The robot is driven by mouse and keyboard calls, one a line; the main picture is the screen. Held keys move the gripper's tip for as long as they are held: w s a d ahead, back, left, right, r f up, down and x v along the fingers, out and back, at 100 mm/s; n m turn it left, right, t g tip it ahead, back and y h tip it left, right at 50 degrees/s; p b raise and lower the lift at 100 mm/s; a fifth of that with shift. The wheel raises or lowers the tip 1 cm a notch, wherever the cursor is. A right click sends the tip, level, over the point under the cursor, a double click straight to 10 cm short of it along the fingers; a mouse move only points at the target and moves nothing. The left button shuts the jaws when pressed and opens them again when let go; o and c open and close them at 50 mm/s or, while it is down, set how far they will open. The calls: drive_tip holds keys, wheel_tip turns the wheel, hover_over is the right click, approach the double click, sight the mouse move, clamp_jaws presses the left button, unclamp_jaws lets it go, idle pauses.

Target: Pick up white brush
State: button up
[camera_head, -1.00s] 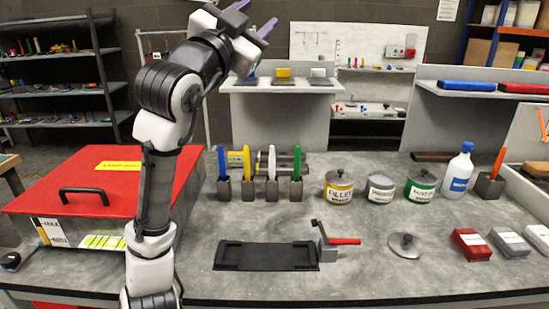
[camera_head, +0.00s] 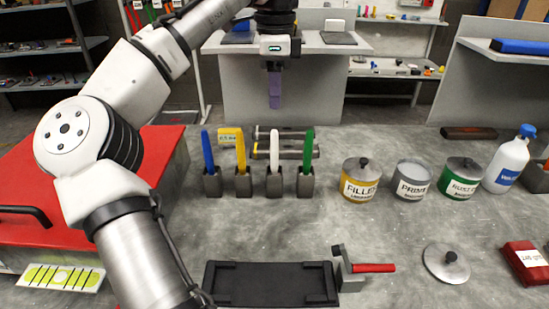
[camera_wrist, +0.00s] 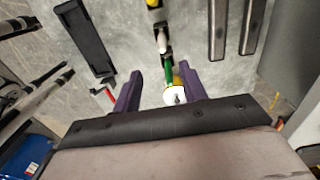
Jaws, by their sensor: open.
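The white brush (camera_head: 273,146) stands upright in a small grey holder (camera_head: 274,184), third from the left in a row of brushes. My gripper (camera_head: 275,104) is in the air above this row, pointing down, open and empty. In the head view its purple fingers show in line with the white brush, with a gap between. In the wrist view the white brush (camera_wrist: 162,42) lies beyond the fingertips, near the middle. The two fingers of my gripper (camera_wrist: 158,80) are spread apart there, and the green brush (camera_wrist: 168,68) shows between them.
Blue (camera_head: 207,151), yellow (camera_head: 240,150) and green (camera_head: 307,148) brushes stand in holders beside it. Metal rods (camera_head: 290,135) lie behind. A filler can (camera_head: 360,182) stands to the right. A black tray (camera_head: 270,284) lies in front, with clear table between.

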sight(275, 130)
wheel_tip(275, 130, down, 7)
drive_tip(key=shift+b, duration=0.35)
drive_tip(key=shift+w+f+p, duration=0.2)
drive_tip(key=shift+f+p, duration=0.3)
drive_tip(key=shift+f, duration=2.2)
drive_tip(key=shift+d, duration=0.1)
clamp_jaws()
